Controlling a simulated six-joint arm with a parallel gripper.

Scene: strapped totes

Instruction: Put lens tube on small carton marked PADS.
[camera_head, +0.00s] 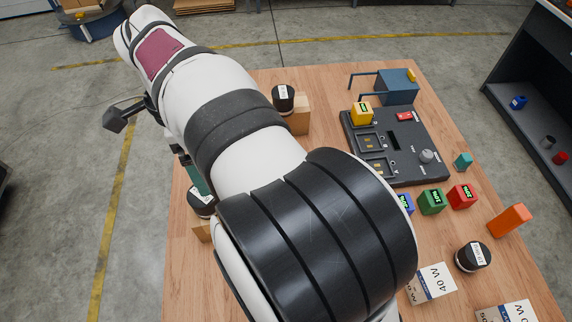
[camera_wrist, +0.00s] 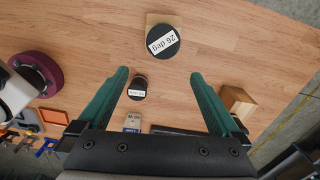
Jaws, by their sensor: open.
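Black labelled cylinders look like lens tubes. In the head view one (camera_head: 283,98) is by a small brown carton (camera_head: 300,118), another (camera_head: 202,203) is at a brown carton (camera_head: 204,232) partly behind my arm, and a third (camera_head: 473,256) stands at the lower right. In the wrist view a black disc-shaped top marked "26 deg" (camera_wrist: 163,42) covers most of a brown carton (camera_wrist: 152,18). A smaller-looking black cylinder (camera_wrist: 138,88) shows between my fingers. My gripper (camera_wrist: 160,75) is open and empty, its green fingers apart. No PADS mark is legible.
A brown box (camera_wrist: 238,102) is beside the right finger in the wrist view. The head view shows a dark panel (camera_head: 432,168), coloured blocks, an orange block (camera_head: 510,220) and white cartons (camera_head: 432,284). My arm hides much of the table's middle.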

